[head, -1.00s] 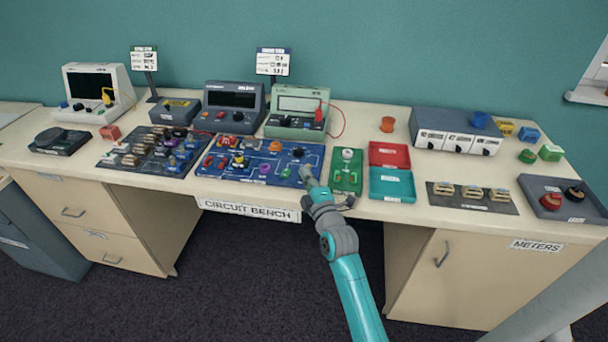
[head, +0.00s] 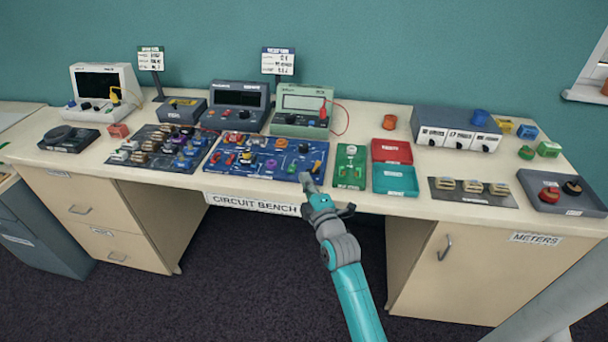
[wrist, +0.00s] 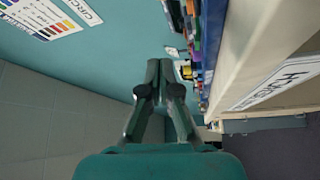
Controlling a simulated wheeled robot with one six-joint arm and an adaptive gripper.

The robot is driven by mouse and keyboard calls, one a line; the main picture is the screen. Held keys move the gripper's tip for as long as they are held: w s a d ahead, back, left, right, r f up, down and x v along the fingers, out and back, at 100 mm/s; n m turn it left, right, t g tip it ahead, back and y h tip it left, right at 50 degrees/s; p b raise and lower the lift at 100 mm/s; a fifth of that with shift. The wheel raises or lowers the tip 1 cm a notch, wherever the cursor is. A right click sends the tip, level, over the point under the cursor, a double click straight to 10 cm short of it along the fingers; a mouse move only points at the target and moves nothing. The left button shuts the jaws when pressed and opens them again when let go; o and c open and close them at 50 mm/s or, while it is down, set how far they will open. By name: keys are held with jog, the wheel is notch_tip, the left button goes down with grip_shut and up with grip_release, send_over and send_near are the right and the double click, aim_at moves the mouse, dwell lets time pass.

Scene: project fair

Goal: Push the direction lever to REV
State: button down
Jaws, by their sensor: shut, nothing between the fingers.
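My gripper (head: 305,179) is shut and empty at the front right corner of the blue circuit board (head: 262,169), left of a small green board (head: 343,176). In the wrist view my closed fingers (wrist: 169,69) point along the bench front, with the bench edge to their right. I cannot read which part is the direction lever. A white-topped part (head: 351,150) stands on the green board, and a dark knob (head: 304,148) stands at the back right of the blue board. The head view does not clearly show whether my fingertips touch the board.
Red (head: 391,144) and teal (head: 408,184) trays lie right of the green board. A dark parts board (head: 120,143) lies left of the blue one. Meters (head: 302,104) stand behind. The bench edge carries a CIRCUIT BENCH label (head: 252,203). Open air lies in front.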

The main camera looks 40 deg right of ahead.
jog(key=v, duration=0.6)
jog(key=shift+s+a+f, duration=0.25)
jog(key=shift+s+f, duration=0.05)
jog(key=shift+f, duration=0.15)
jog(key=s+a+f+m+g+y, duration=0.1)
jog(key=s+a+f+m+y, duration=0.2)
jog(key=s+a, duration=0.5)
jog(key=s+a+f+m, duration=0.2)
jog(key=s+a+f, duration=0.3)
jog(key=s+a, duration=0.3)
jog(key=s+a+r+m+g+y, duration=0.1)
jog(key=s+a+m+y, duration=0.1)
jog(key=s, duration=0.8)
jog(key=s+a+r+m+g+y, duration=0.1)
jog(key=s+a+m, duration=0.3)
jog(key=s, duration=0.7)
jog(key=shift+s+a+r+y, duration=0.2)
jog(key=shift+a+r+y, duration=0.1)
jog(key=shift+r+y, duration=0.4)
